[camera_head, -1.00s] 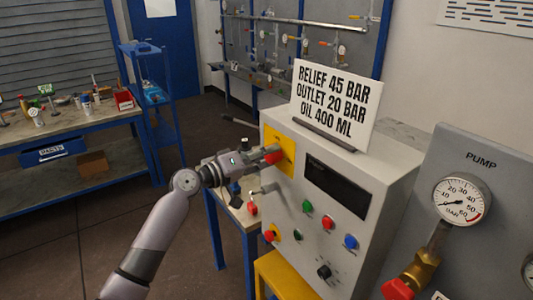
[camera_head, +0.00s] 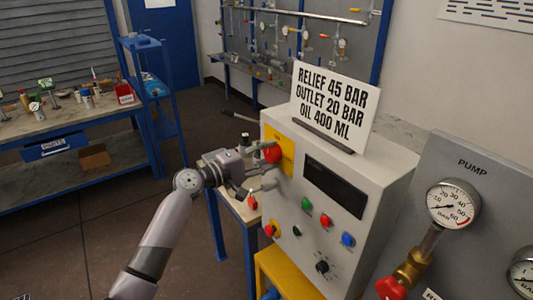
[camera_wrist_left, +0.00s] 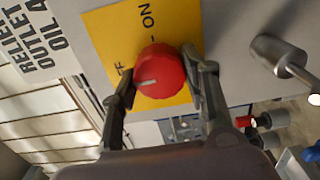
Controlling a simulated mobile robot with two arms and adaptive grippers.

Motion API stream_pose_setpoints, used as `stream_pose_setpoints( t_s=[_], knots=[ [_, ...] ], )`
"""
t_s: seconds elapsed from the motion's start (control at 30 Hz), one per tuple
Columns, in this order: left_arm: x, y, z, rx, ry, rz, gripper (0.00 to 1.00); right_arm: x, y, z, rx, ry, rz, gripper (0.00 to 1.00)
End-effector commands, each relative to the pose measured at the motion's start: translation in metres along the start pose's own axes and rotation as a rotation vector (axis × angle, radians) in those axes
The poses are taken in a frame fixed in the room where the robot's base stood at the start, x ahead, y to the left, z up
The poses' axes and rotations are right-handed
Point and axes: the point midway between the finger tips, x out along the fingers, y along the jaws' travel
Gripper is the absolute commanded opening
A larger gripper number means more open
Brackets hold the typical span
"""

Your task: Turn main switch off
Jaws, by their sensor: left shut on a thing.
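The main switch is a red round knob (camera_head: 272,153) on a yellow plate (camera_head: 288,147) at the upper left of the grey control box. In the left wrist view the knob (camera_wrist_left: 160,72) sits between the two fingers of my left gripper (camera_wrist_left: 165,82), which is shut on it. The plate (camera_wrist_left: 110,35) there reads "ON" at the top, and a partly covered label ending in "F" at the left. The knob's white mark points left in that view, toward the "F" side. In the head view the left gripper (camera_head: 256,160) reaches the knob from the left.
The control box (camera_head: 365,185) carries green, red and blue buttons, a dark display and a sign (camera_head: 333,103) on top. A metal handle (camera_wrist_left: 275,55) sticks out close to the gripper. The pump panel with a gauge (camera_head: 453,203) stands at right.

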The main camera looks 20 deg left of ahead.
Motion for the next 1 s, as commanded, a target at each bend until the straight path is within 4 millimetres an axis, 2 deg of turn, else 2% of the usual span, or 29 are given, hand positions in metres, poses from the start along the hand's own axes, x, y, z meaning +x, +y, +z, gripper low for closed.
stream_pose_setpoints(
  t_s=[0.4,0.43,0.73,1.0],
  knots=[
    [-0.0003,-0.0007,-0.0006,-0.011,0.001,0.000,0.15,-0.0003,-0.0003,0.0000,0.000,0.000,0.000,0.40],
    [-0.0003,-0.0007,-0.0006,-0.011,0.001,0.000,0.43,-0.0003,-0.0003,0.0000,0.000,0.000,0.000,0.40],
    [-0.0001,-0.0004,-0.0003,-0.009,0.001,0.000,0.63,-0.0003,-0.0018,-0.0004,0.001,0.000,-0.002,0.40],
    [-0.0004,-0.0002,-0.0002,-0.007,0.000,0.000,0.63,-0.0002,-0.0019,-0.0005,0.001,0.001,-0.002,0.40]
  ],
)
